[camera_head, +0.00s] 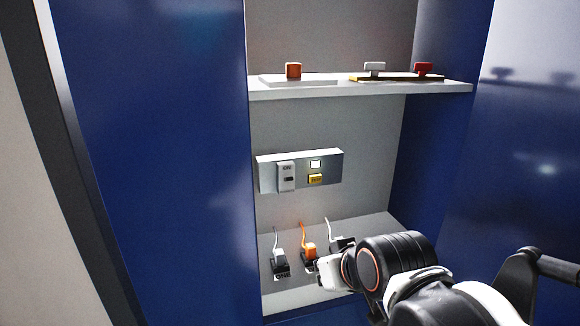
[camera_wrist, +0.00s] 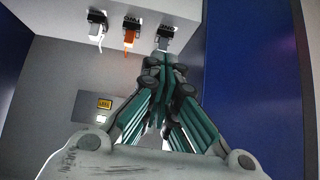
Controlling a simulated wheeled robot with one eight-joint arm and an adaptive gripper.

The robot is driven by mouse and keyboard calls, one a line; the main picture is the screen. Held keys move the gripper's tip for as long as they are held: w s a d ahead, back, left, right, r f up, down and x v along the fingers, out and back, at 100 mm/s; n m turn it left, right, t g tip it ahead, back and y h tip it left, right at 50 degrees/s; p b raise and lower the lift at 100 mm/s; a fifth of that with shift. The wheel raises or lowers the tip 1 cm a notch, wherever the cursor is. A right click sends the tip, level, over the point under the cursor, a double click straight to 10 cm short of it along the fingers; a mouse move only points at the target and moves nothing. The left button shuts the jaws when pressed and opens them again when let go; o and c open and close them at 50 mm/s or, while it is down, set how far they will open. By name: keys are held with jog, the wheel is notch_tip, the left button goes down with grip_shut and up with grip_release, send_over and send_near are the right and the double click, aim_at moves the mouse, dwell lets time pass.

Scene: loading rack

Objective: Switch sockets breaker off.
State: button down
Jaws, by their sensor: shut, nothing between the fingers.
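The breaker panel (camera_head: 328,167) is a grey-white box on the back wall of the rack's middle bay. On its left is a light grey breaker (camera_head: 287,177) with a dark slot-like middle; its lever position is too small to tell. On its right are a lit white indicator (camera_head: 315,164) and a yellow button (camera_head: 315,179). The wrist view shows the button (camera_wrist: 104,103) and indicator (camera_wrist: 101,119) at left; the breaker is not visible there. My gripper (camera_wrist: 165,64) is shut and empty, its tips apart from the panel. In the head view my wrist is below and right of the panel.
Three plugs stand in sockets on the lower shelf: a white one (camera_head: 280,256), an orange one (camera_head: 309,250) and a grey one (camera_wrist: 166,32) near my gripper. Blue walls flank the bay.

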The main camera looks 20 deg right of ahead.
jog(key=w+r+t+p, duration=0.3)
jog(key=w+r, duration=0.3)
jog(key=w, duration=0.5)
jog(key=w+d+r+t+p, duration=0.1)
jog(key=w+r+t+p, duration=0.3)
jog(key=w, duration=0.8)
notch_tip(320, 180, up, 2)
jog(key=shift+w+d+r+p, duration=0.2)
jog(key=shift+w+d+p, duration=0.05)
jog(key=shift+p, duration=0.65)
